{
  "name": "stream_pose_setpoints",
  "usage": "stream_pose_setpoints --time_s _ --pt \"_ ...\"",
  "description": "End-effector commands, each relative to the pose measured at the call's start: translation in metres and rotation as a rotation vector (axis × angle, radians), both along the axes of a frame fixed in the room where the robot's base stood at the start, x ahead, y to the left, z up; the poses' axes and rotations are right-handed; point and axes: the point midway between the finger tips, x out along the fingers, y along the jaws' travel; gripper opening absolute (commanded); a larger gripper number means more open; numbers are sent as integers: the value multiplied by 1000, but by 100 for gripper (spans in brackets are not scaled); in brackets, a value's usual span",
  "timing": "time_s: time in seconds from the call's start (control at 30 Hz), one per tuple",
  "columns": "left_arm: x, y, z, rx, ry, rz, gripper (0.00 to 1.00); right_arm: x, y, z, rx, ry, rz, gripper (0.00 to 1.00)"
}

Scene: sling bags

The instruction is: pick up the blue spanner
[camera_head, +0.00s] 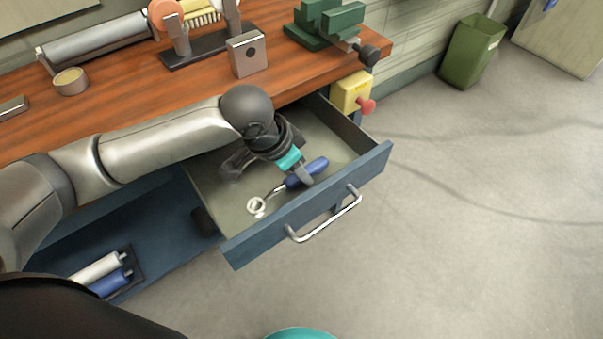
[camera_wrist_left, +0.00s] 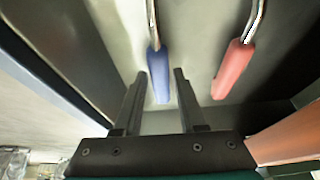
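The blue spanner (camera_head: 315,168) lies in the open drawer, its blue handle toward the right and its bright ring end toward the lower left. Its blue handle (camera_wrist_left: 158,72) shows in the left wrist view. My left gripper (camera_head: 302,174) reaches down into the drawer at the handle. In the left wrist view its two fingers (camera_wrist_left: 159,82) are apart, with the end of the blue handle between them in the picture. I cannot tell whether they touch it. My right gripper is not in view.
A red-handled tool (camera_wrist_left: 232,70) lies beside the blue spanner in the left wrist view. The drawer front (camera_head: 250,243) with its handle (camera_head: 325,222) stands close to my gripper. The wooden bench top (camera_head: 130,105) overhangs the drawer's back. A green bin (camera_head: 470,52) stands on the open floor.

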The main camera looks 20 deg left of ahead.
Motion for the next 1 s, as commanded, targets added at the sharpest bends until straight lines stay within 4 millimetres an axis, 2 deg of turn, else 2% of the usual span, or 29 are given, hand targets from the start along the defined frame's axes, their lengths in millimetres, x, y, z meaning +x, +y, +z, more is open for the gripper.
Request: stream_pose_setpoints --time_s 0.03,0.33,1.0 --pt "0 0 0 0 0 0 34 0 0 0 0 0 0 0" --pt "0 0 0 0 0 0 0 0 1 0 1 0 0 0" --pt "0 0 4 0 -1 0 0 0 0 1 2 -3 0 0"
